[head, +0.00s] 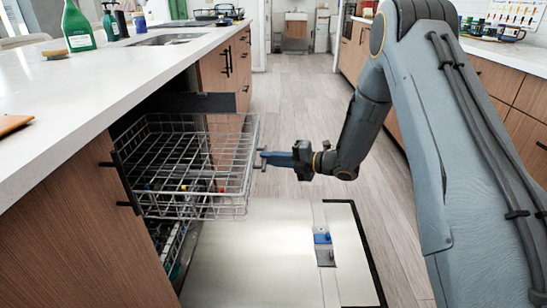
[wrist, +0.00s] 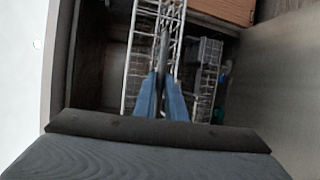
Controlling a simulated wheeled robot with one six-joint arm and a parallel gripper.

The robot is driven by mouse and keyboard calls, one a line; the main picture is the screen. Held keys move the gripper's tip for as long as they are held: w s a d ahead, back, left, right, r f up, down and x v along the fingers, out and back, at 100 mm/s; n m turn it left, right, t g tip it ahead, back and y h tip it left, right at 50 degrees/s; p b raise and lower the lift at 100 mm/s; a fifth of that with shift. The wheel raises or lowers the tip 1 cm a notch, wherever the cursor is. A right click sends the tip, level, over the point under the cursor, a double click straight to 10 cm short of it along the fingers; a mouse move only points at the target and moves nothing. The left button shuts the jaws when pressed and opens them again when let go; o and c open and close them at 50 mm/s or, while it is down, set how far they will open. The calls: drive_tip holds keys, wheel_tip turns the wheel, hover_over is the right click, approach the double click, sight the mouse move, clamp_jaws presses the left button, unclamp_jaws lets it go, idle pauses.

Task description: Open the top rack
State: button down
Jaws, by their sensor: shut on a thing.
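The top rack (head: 185,165) is a grey wire basket. It stands pulled out of the dishwasher under the counter in the head view, and it looks empty. My gripper (head: 264,160) is at the rack's right-hand, outer end, with its fingers shut on the rack's edge. In the wrist view, my gripper's blue fingers (wrist: 160,90) close together over the white wires of the top rack (wrist: 172,12). The exact wire between the fingertips is hidden.
The dishwasher door (head: 255,250) lies open and flat below the rack. The lower rack (head: 172,243) shows partly beneath the top rack. The white counter (head: 85,85) overhangs at the left. The wooden floor (head: 300,100) behind is clear.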

drive_tip(key=shift+s+f, duration=0.1)
drive_tip(key=shift+s, duration=0.05)
drive_tip(key=c, duration=1.8)
unclamp_jaws()
drive_tip(key=p+v, duration=0.1)
drive_tip(key=v, duration=0.6)
drive_tip(key=shift+s+d, duration=0.1)
drive_tip(key=shift+d, duration=0.3)
